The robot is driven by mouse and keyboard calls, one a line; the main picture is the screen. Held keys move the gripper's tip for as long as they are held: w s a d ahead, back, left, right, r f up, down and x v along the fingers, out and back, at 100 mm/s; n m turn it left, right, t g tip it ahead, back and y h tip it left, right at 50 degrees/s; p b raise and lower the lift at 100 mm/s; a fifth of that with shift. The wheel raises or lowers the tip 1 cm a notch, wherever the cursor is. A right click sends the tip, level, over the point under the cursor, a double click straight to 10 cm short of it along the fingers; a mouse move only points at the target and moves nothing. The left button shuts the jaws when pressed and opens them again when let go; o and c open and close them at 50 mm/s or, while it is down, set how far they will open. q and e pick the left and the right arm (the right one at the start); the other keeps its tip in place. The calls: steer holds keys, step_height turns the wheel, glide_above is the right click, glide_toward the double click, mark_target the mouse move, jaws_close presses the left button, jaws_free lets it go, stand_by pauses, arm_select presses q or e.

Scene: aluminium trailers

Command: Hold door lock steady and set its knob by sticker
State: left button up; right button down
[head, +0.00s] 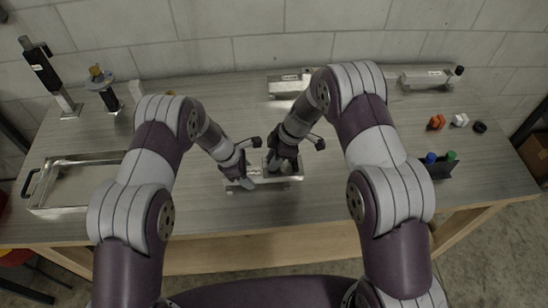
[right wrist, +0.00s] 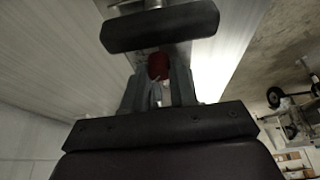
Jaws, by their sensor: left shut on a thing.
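The door lock (head: 285,184) is a silvery metal box near the front edge of the workbench, partly hidden by both hands. My left gripper (head: 243,183) is shut on its left end. My right gripper (head: 273,169) is over the middle of the lock, pointing down. In the right wrist view a red knob (right wrist: 158,65) shows just beyond and between the fingertips of the right gripper (right wrist: 158,88). Those fingers stand apart, with the knob between their tips; contact cannot be made out. No sticker can be made out.
Two similar metal boxes lie further back, one at the middle (head: 283,87) and one at the right (head: 427,79). A metal tray (head: 75,210) is at the left. Small orange parts (head: 436,122) and a dark holder (head: 440,168) are at the right.

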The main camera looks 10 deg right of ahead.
steer(key=shift+m, duration=0.3)
steer(key=m+t, duration=0.1)
steer(key=m, duration=0.2)
steer(key=shift+m+t, duration=0.4)
steer(key=m+t+h, duration=0.1)
steer(key=m, duration=0.3)
steer(key=shift+s+a, duration=0.1)
steer(key=shift+s, duration=0.05)
steer(key=shift+m+t, duration=0.3)
steer(key=c, duration=0.9)
jaws_free()
steer(key=v, duration=1.2)
steer(key=shift+a+h, duration=0.25)
steer(key=shift+h, duration=0.05)
